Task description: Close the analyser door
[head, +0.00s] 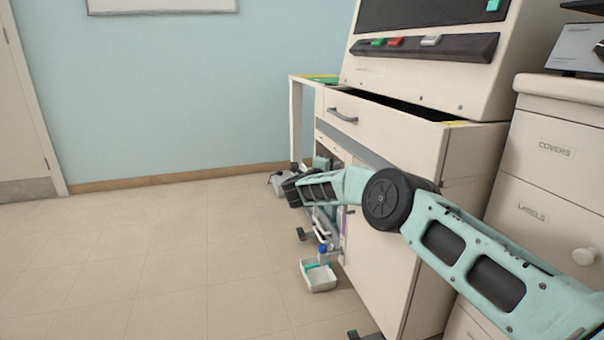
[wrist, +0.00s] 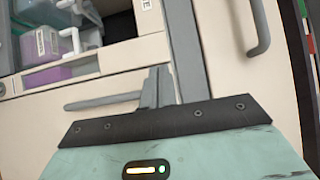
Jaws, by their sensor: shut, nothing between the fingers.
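The analyser (head: 430,75) is a tall beige unit at the right of the head view, with green, red and white buttons. Below the buttons is a drawer front with a curved grey handle (head: 342,115); a dark gap shows above it. A beige lower panel (head: 385,265) stands below; I cannot tell how far any door is swung. My gripper (head: 292,190) is beside the unit's front, its tips unclear there. In the wrist view its shut fingers (wrist: 158,86) are close to a grey bar handle (wrist: 102,101); contact is unclear. The curved handle (wrist: 258,28) also shows there.
Bottles and a purple container (wrist: 60,70) show in an opening in the wrist view. A small white tray (head: 318,277) is low beside the unit. Drawers labelled COVERS and LABELS (head: 555,170) stand at right. The tiled floor (head: 170,265) at left is clear.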

